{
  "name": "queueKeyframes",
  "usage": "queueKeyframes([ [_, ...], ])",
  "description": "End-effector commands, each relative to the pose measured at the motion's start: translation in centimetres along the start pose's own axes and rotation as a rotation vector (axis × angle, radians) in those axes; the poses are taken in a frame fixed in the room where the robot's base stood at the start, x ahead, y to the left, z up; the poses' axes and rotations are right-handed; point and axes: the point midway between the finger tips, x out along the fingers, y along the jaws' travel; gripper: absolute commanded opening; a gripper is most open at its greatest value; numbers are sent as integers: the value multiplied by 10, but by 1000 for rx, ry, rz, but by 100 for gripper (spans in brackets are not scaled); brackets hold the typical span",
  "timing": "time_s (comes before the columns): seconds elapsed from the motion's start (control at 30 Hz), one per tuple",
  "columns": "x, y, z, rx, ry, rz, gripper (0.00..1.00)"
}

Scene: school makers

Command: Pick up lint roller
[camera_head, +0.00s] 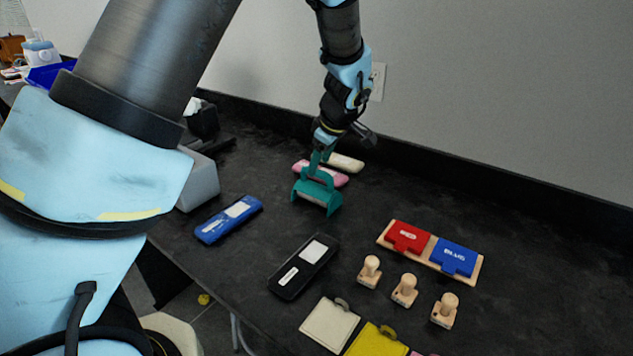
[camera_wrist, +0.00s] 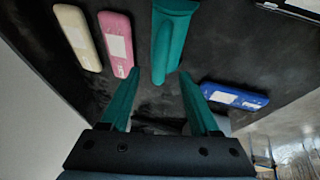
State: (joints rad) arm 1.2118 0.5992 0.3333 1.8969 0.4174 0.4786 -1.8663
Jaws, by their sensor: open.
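A teal object with a pale band, probably the lint roller (camera_head: 317,198), lies on the black table below my arm. In the wrist view the teal object (camera_wrist: 175,35) is at top centre, just beyond and between my fingertips. My gripper (camera_wrist: 159,76) is open, with one teal finger on each side of the object's near end. I cannot tell whether they touch. In the head view my gripper (camera_head: 317,172) points down at the object, and teal fingers and teal object blend together.
Pink (camera_head: 325,178) and cream (camera_head: 346,162) cases lie just behind. A blue case (camera_head: 229,219) and a black case (camera_head: 303,266) lie in front. Wooden stamps (camera_head: 404,290) and a tray with red and blue blocks (camera_head: 390,247) stand right. The wall is behind.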

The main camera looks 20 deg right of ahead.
Motion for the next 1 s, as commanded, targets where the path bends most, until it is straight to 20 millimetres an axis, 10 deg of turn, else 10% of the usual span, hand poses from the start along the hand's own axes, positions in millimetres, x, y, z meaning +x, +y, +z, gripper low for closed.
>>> queueKeyframes([
  [0.77,54,1,1,1,-1,2,62],
  [1.0,54,1,1,1,-1,2,35],
])
